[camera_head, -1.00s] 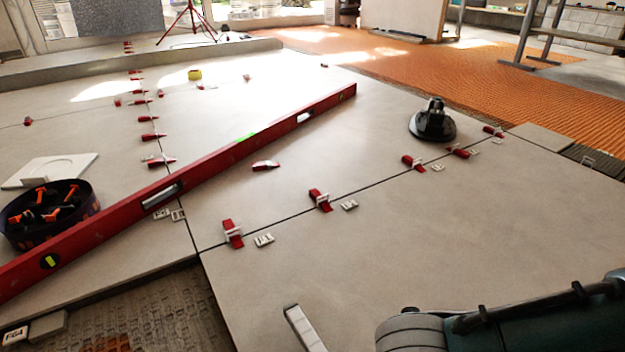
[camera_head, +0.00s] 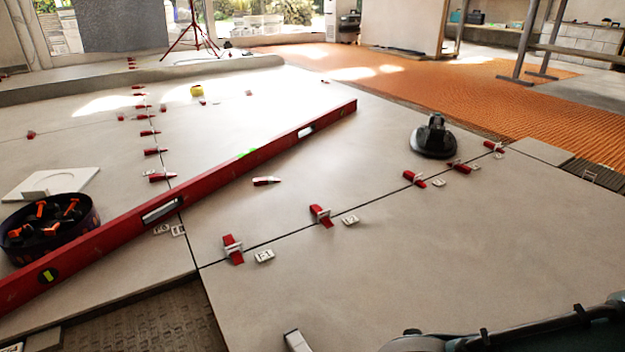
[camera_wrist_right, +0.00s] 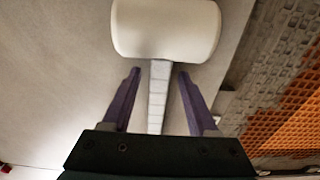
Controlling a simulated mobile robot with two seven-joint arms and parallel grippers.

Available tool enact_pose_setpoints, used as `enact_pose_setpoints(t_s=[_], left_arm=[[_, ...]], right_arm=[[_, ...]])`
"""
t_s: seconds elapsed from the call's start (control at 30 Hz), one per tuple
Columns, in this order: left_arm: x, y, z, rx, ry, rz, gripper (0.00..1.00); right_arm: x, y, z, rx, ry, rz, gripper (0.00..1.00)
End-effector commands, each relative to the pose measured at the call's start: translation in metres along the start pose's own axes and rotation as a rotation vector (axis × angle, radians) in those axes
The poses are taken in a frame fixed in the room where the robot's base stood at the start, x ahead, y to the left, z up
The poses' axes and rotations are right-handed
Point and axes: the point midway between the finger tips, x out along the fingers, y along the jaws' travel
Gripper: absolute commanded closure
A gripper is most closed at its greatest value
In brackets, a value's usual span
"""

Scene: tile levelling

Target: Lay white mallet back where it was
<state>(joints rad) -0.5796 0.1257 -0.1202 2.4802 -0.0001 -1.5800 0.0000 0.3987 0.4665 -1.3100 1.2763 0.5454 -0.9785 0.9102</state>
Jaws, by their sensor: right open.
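The white mallet shows in the right wrist view, with its rounded white head (camera_wrist_right: 166,29) at the top and its pale grey handle (camera_wrist_right: 158,98) running down from it. It lies on the pale tile floor. My right gripper (camera_wrist_right: 158,76) is open, with one purple finger on each side of the handle and a gap on both sides. The handle's lower end is hidden behind the gripper body. In the head view, a pale bar end (camera_head: 297,341) at the bottom edge looks like the handle. My left gripper is not in view.
A long red level (camera_head: 215,185) lies across the tiles. A dark tub (camera_head: 47,243) of orange-and-black pieces stands at the left. A black suction lifter (camera_head: 433,139) and several red wedges (camera_head: 321,216) sit farther off. Bare rough floor (camera_wrist_right: 266,75) borders the tile.

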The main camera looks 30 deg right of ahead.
Motion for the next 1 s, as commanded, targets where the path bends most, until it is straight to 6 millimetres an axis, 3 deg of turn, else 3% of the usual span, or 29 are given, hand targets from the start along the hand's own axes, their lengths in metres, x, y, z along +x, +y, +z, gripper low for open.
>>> enact_pose_setpoints(t_s=[0.5, 0.77, 0.87, 1.0], left_arm=[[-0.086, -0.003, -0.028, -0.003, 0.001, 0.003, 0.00], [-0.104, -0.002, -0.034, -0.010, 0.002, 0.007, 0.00], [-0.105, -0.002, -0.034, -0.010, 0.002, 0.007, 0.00], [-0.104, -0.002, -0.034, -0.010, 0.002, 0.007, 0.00]], right_arm=[[-0.098, 0.000, -0.001, 0.000, 0.000, -0.001, 0.40], [-0.121, -0.001, 0.000, -0.001, 0.000, -0.003, 0.40], [-0.129, -0.021, 0.004, -0.031, 0.004, -0.046, 0.40], [-0.167, -0.082, 0.011, -0.128, 0.060, -0.195, 0.40]])
